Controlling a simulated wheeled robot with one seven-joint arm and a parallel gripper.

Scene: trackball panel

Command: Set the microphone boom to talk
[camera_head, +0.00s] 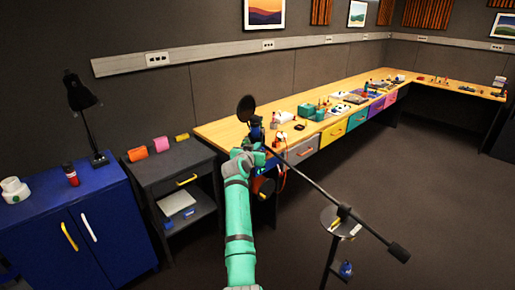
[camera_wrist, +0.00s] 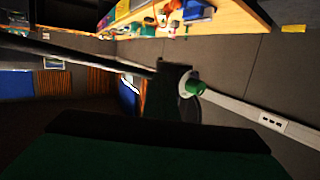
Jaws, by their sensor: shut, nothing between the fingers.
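The microphone boom (camera_head: 308,184) is a long thin black rod, tilted, on a stand with a round grey plate (camera_head: 331,214). A dark weight (camera_head: 399,252) is at its lower right end. Its upper left end reaches my gripper (camera_head: 259,153), where the arm hides part of it. A round black disc (camera_head: 246,107) shows just above there. In the wrist view a dark bar (camera_wrist: 80,56) runs to a joint with a green knob (camera_wrist: 196,87). My gripper looks shut and empty beside the rod; I cannot tell whether it touches it.
A long wooden bench (camera_head: 222,131) with coloured drawers and many small items runs along the wall behind. A blue cabinet (camera_head: 110,235) with a black lamp (camera_head: 80,95) and a dark side table (camera_head: 170,161) stand at left. The floor at right is clear.

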